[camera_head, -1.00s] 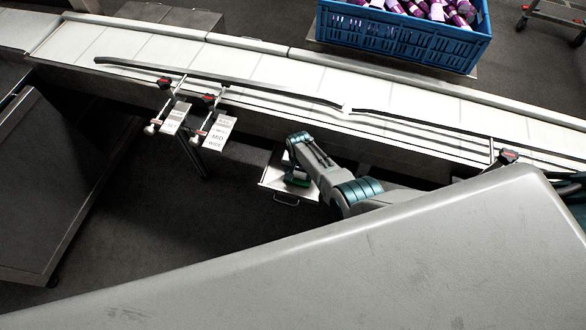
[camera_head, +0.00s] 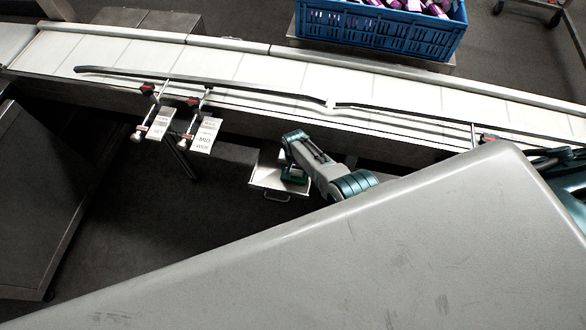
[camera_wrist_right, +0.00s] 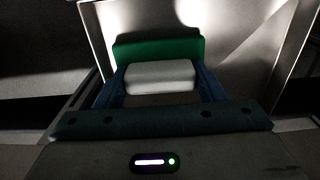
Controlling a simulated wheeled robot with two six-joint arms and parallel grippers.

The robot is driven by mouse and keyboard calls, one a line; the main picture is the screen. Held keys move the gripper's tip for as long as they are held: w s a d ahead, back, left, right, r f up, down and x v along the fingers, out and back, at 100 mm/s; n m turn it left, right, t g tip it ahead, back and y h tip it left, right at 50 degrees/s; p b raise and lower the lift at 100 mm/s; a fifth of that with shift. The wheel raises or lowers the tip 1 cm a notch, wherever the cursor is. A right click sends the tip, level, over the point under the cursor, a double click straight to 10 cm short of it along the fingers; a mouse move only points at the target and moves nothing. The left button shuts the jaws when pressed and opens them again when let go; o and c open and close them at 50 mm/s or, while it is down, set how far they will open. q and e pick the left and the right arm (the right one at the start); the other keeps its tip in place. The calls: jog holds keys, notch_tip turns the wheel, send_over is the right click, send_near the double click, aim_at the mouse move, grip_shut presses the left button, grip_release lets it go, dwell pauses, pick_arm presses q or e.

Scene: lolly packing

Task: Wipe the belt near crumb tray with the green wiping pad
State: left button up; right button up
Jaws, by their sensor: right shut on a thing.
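The green wiping pad (camera_wrist_right: 160,49) with its pale grip block (camera_wrist_right: 160,76) sits between the blue fingers of my right gripper (camera_wrist_right: 160,86) in the right wrist view. The gripper is shut on the grip block. In the head view my right gripper (camera_head: 294,178) points down over the crumb tray (camera_head: 262,173), a pale metal tray with a handle, beside and below the belt. Only a bit of green shows there. I cannot tell whether the pad touches the tray. The white belt (camera_head: 240,65) runs across the head view. My left gripper is not in view.
Dark guide rails (camera_head: 210,81) run along the belt, held by clamps (camera_head: 188,131) with label cards (camera_head: 205,137). A blue crate (camera_head: 380,32) of purple-wrapped items stands beyond the belt. A large grey surface (camera_head: 330,250) fills the foreground.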

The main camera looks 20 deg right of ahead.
aim_at(293, 180)
jog(key=shift+s+a+f, duration=0.1)
jog(key=shift+s+a, duration=0.2)
jog(key=shift+s, duration=0.15)
jog(key=shift+s+a+p, duration=0.25)
jog(key=shift+s+p, duration=0.1)
jog(key=shift+p, duration=0.25)
jog(key=shift+s, duration=0.1)
jog(key=shift+s+a, duration=0.25)
jog(key=shift+s, duration=0.15)
jog(key=shift+f, duration=0.1)
